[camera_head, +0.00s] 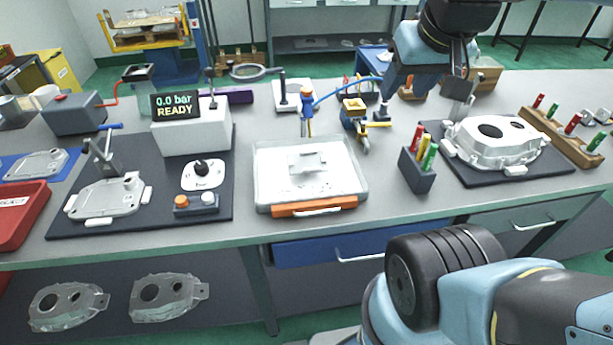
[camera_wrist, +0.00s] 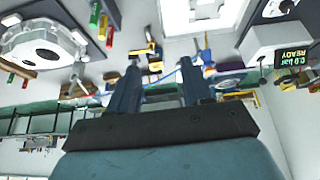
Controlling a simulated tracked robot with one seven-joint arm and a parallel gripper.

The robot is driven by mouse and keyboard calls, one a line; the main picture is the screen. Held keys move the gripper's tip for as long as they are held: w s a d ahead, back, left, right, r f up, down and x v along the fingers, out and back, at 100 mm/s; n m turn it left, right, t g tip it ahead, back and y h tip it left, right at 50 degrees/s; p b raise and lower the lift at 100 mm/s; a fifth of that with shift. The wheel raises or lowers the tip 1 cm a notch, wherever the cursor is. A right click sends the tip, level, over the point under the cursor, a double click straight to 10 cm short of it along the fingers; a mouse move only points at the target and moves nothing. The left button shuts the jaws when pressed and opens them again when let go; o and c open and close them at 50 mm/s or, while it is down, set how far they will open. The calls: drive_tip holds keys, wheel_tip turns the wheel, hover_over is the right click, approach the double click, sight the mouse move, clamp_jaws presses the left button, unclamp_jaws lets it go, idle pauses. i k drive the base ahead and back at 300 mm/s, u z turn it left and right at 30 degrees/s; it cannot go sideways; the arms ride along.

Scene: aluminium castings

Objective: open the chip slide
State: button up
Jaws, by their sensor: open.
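A flat, pale box with a clear-looking top (camera_head: 262,180) lies at the middle of the bench, with an orange bar (camera_head: 315,206) along its front edge. It looks like the chip slide, though no label shows; its top appears in place, with a small grey block at its centre. Part of the pale box shows at the top of the wrist view (camera_wrist: 200,14). My gripper (camera_wrist: 160,66) is open with nothing between its fingers. My arm's end is high over the back right of the bench, apart from the box.
A dark holder with coloured pens (camera_head: 417,172) stands right of the box, beside a casting (camera_head: 494,144) on a dark mat. Left are a white readout unit (camera_head: 195,133) and a fixture with another casting (camera_head: 106,198). A blue drawer (camera_head: 310,251) is below. Small tools stand behind.

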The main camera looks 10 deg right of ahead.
sight(305, 209)
drive_tip(key=u, duration=0.3)
drive_tip(key=k, duration=1.4)
drive_tip(key=z, duration=0.3)
drive_tip(key=i, duration=0.5)
drive_tip(key=u, duration=0.05)
